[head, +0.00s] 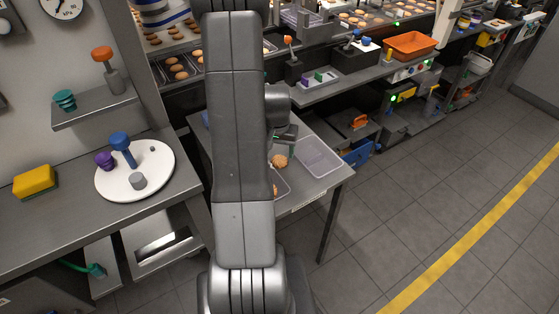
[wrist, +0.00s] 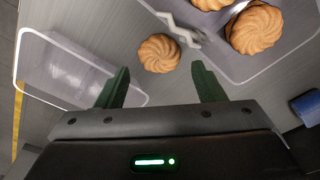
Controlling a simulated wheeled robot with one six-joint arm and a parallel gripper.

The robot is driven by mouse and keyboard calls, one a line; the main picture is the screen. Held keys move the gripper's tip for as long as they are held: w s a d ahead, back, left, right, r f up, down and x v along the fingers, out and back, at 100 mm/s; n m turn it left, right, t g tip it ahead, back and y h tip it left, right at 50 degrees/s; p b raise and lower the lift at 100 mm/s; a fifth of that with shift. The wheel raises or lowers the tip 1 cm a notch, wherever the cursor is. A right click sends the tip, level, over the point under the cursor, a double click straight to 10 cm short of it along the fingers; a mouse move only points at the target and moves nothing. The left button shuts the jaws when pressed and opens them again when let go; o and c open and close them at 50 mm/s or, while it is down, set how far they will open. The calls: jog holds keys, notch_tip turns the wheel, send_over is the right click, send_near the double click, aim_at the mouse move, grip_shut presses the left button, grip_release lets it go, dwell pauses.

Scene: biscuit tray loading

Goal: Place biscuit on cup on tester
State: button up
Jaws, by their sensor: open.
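My gripper (wrist: 160,80) is open and empty, pointing at the table. In the wrist view a round swirled biscuit (wrist: 159,53) lies on the grey table just beyond the fingertips, between their lines. It also shows in the head view (head: 280,161), below my gripper (head: 287,134). More biscuits (wrist: 257,27) lie in a tray (wrist: 290,58) at the upper right of the wrist view. I cannot surely tell the tester or its cup; a white round plate (head: 116,187) on the left counter bears a grey cylinder (head: 138,181), a blue-topped post (head: 121,143) and a purple piece (head: 104,160).
An empty clear bin (head: 319,157) stands right of the biscuit. A zigzag metal piece (wrist: 180,28) lies beside the biscuit, near the tray. A yellow sponge (head: 35,181) lies on the left counter. My arm hides the middle of the head view. The floor at right is clear.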

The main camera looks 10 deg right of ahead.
aim_at(279, 160)
jog(key=shift+w+d+f, duration=0.1)
jog(key=shift+w+f, duration=0.1)
jog(key=shift+f, duration=1.75)
jog(key=c, duration=0.4)
jog(key=shift+c, duration=0.2)
